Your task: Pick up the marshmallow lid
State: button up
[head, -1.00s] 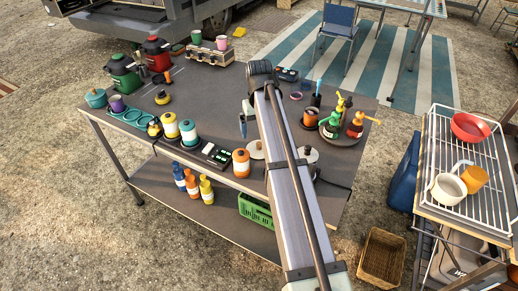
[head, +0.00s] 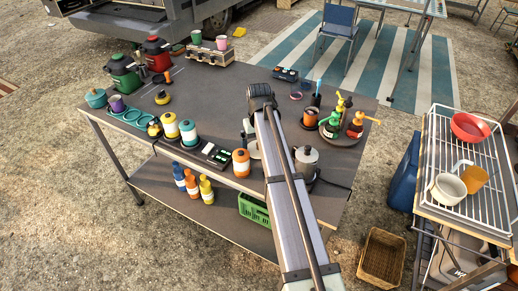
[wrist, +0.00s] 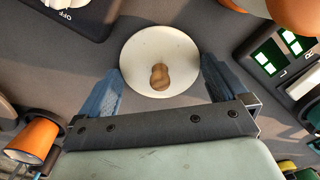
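The marshmallow lid looks to be the cream, round lid (wrist: 152,45) with a brown wooden knob (wrist: 159,78), lying on the grey table in the wrist view. My gripper (wrist: 161,75) is open, with its two blue fingers on either side of the knob and near the lid's edges. Nothing is held; I cannot tell how high the fingers are above the lid. In the head view the lid (head: 254,152) is mostly hidden behind my arm, and my gripper's tips are not clear there.
A panel with green displays (head: 216,154) and an orange jar (head: 241,162) stand left of the lid. A grey lidded pot (head: 306,160) stands right of my arm. Several pump bottles on a round tray (head: 354,141) are farther right. Bare tabletop lies behind my arm.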

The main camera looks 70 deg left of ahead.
jog(key=shift+f, duration=0.1)
jog(key=c, duration=1)
jog(key=shift+d, duration=0.1)
jog(key=shift+r, duration=0.3)
jog(key=shift+c, duration=1.4)
jog(key=shift+r, duration=0.4)
grip_shut()
notch_tip(320, 180, up, 8)
jog(key=shift+f, duration=0.1)
jog(key=w+d+r+m, duration=0.1)
jog(key=w+d+r, duration=0.15)
jog(key=w, duration=0.55)
jog(key=w+d+r+m, duration=0.1)
jog(key=w+d, duration=0.3)
jog(key=w, duration=0.3)
jog(key=w+d+r+m, duration=0.2)
jog(key=w+d+m, duration=0.2)
jog(key=w+d, duration=1.1)
jog(key=w+d+r+m, duration=0.2)
jog(key=w+d+m, duration=0.2)
jog(key=w+d, duration=1.2)
jog(key=shift+d+r, duration=0.2)
jog(key=shift+r, duration=0.15)
